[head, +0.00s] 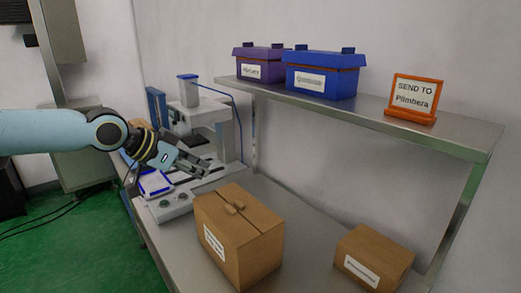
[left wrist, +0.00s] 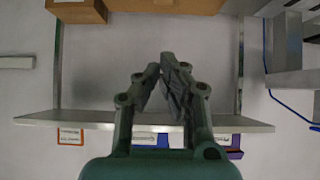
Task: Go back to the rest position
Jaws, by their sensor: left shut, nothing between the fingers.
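My left gripper (head: 192,163) comes in from the left in the head view, above the table beside the sleeve applicator machine (head: 197,117). In the left wrist view the same gripper (left wrist: 163,62) has its fingertips together with nothing between them. My right gripper does not show in either view.
A large cardboard box (head: 237,238) and a smaller one (head: 373,257) stand on the metal table (head: 315,240). The shelf (head: 345,110) above holds a purple bin (head: 258,64), a blue bin (head: 321,74) and an orange-framed sign (head: 414,97). Green floor (head: 75,245) lies open at left.

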